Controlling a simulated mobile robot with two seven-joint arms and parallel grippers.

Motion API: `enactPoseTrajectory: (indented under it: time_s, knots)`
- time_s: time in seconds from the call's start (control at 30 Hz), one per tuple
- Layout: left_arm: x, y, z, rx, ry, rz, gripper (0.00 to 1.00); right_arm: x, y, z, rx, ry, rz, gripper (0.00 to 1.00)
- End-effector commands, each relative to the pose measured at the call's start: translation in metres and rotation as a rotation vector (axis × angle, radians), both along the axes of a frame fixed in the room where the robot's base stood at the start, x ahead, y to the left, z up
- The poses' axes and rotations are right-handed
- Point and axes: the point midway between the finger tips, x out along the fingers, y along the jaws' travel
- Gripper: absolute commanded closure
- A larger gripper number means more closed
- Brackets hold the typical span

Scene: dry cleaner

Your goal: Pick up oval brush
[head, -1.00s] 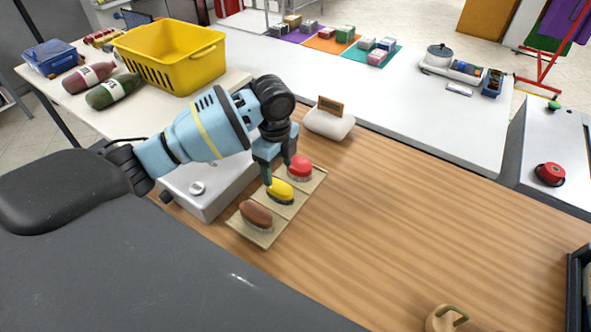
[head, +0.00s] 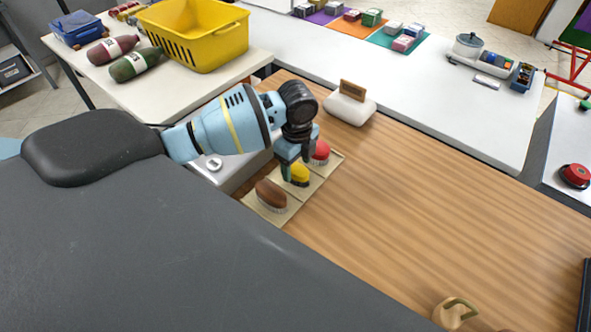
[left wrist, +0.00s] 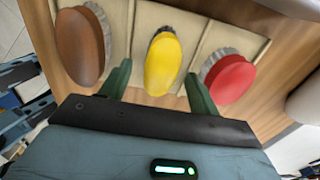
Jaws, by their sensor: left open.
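Three brushes sit in a row on a beige tray (head: 317,181): a brown oval one (head: 270,194), a narrower yellow oval one (head: 300,175) in the middle, and a rounder red one (head: 321,150). My left gripper (head: 297,167) is open over the middle of the tray and partly hides the yellow brush. In the left wrist view, the left gripper (left wrist: 158,78) has one finger on each side of the yellow brush (left wrist: 162,66), with gaps visible. The brown brush (left wrist: 82,47) and red brush (left wrist: 230,78) lie outside the fingers. My right gripper is out of view.
A white rounded block with a wooden-backed brush (head: 352,91) stands behind the tray. A grey-white box (head: 225,172) is close on the left under my arm. A tan handled object (head: 455,312) lies at the front. The middle of the wooden counter (head: 430,200) is clear.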

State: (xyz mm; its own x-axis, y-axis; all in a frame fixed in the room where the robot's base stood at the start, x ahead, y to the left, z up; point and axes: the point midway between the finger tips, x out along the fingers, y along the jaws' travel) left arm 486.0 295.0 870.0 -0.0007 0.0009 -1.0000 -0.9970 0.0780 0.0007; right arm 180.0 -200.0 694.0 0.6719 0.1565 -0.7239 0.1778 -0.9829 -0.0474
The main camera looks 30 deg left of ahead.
Motion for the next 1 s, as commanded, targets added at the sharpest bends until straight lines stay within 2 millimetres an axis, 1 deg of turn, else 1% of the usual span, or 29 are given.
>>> enactPoseTrajectory:
  time_s: [0.03, 0.13, 0.23, 0.43, 0.8, 1.0]
  knots:
    - [0.0, 0.0, -0.008, -0.001, 0.002, 0.001, 0.38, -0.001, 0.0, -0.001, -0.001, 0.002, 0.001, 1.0]
    - [0.0, -0.001, -0.017, -0.001, 0.001, 0.0, 0.38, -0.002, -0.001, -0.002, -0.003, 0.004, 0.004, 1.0]
    - [0.0, 0.0, -0.02, -0.001, -0.001, 0.0, 0.38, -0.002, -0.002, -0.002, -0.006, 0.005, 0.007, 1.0]
    - [0.0, 0.0, -0.02, 0.0, -0.002, -0.001, 0.38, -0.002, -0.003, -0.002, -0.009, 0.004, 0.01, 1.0]
    - [0.0, 0.0, -0.019, 0.0, -0.002, -0.001, 0.87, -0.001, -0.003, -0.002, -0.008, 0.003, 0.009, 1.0]
    - [0.0, 0.0, -0.019, 0.0, -0.003, 0.0, 0.88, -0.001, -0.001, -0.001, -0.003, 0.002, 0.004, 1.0]
